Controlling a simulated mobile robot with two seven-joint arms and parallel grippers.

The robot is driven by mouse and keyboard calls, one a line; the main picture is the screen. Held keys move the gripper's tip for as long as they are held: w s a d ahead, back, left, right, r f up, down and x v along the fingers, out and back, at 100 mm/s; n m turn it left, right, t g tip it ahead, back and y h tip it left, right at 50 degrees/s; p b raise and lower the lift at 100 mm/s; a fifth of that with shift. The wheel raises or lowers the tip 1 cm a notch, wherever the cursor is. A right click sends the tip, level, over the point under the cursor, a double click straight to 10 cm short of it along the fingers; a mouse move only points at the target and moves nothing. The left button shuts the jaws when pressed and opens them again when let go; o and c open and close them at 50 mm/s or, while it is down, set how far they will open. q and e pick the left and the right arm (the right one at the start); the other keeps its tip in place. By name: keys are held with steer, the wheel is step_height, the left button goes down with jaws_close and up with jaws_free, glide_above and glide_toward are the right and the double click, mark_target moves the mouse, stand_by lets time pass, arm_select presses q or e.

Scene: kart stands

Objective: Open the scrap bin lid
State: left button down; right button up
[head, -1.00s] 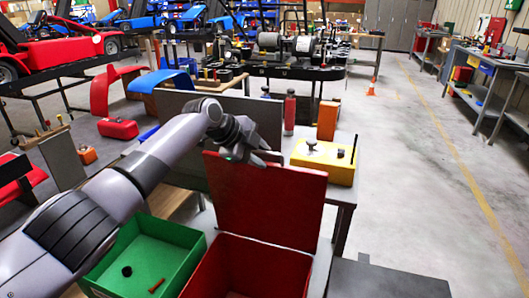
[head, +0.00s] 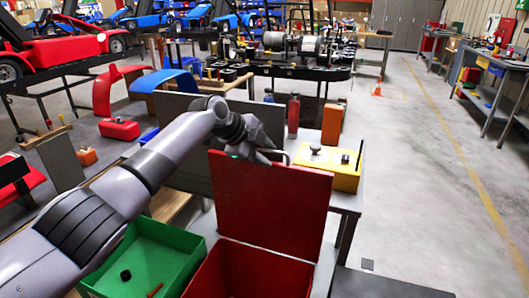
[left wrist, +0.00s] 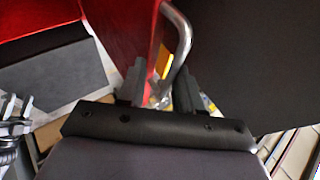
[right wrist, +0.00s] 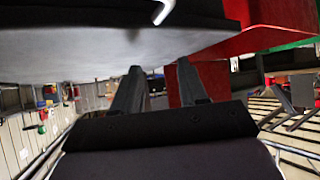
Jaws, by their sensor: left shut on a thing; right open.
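The scrap bin (head: 240,275) is a red box in the head view, in front of the table. Its red lid (head: 270,210) stands raised, close to upright, at the bin's far side. My left gripper (head: 268,155) is at the lid's top edge. In the left wrist view the left gripper (left wrist: 158,90) is shut on the lid's metal handle (left wrist: 180,45), a bent bar beside the red lid (left wrist: 130,30). My right gripper (right wrist: 160,85) is open and empty in the right wrist view, beneath a grey surface, with red bin wall (right wrist: 205,85) beyond it.
A green bin (head: 150,255) with a few small parts stands left of the red one. A yellow box (head: 335,170) and a red cylinder (head: 293,115) stand on the table behind the lid. A dark flat surface (head: 385,285) lies at the lower right.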

arm_select(q)
steer(key=shift+a+f, duration=0.1)
steer(key=shift+f, duration=0.2)
steer(key=c, duration=1.2)
jaws_free()
steer(key=shift+r, duration=0.15)
steer(key=v, duration=0.7)
steer(key=shift+b, duration=0.4)
steer(key=shift+r, duration=0.1)
